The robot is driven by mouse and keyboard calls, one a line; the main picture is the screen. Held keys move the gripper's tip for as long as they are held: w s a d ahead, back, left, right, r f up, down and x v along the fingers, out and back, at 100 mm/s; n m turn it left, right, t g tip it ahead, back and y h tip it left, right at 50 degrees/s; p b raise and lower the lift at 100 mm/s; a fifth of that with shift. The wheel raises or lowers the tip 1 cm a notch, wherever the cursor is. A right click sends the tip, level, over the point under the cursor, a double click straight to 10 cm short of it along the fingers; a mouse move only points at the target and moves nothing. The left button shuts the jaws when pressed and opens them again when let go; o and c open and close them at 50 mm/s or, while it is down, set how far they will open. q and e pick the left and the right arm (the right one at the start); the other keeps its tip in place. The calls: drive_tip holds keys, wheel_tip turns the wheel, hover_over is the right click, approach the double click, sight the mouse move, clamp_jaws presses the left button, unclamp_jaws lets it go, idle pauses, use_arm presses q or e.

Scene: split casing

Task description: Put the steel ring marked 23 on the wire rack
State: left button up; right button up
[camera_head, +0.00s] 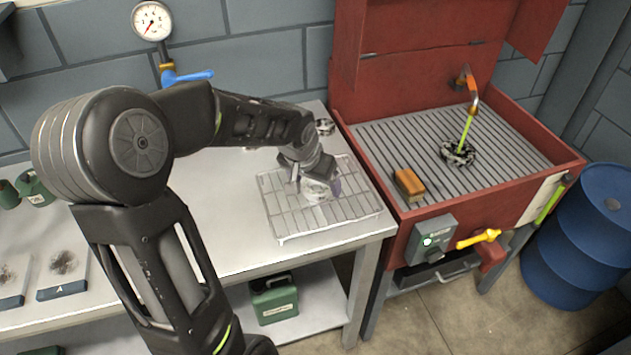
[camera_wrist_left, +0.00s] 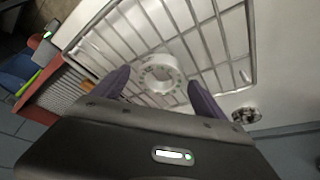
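A pale steel ring (camera_head: 316,191) is at the wire rack (camera_head: 283,237) on the bench, and it appears to lie flat on the bars. The ring also shows in the left wrist view (camera_wrist_left: 159,73); small dark and greenish marks show on it, but I cannot read a number. My left gripper (camera_head: 317,184) is right above the rack, pointing down. In the left wrist view its two purple fingers (camera_wrist_left: 158,82) are spread on either side of the ring, with gaps between them and it. My right gripper is in neither view.
A dark, mottled round part (camera_head: 325,127) lies on the bench behind the rack. The red wash basin (camera_head: 400,207) to the right holds an orange-brown block (camera_head: 409,184) and another mottled part (camera_head: 458,152). A blue barrel (camera_head: 580,240) stands at the far right.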

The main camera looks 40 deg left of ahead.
use_arm(q)
drive_tip(key=shift+r, duration=0.1)
drive_tip(key=shift+s+r, duration=0.1)
drive_tip(key=shift+r, duration=0.35)
drive_tip(key=v, duration=1.1)
drive_tip(key=shift+c, duration=0.2)
idle(2.0)
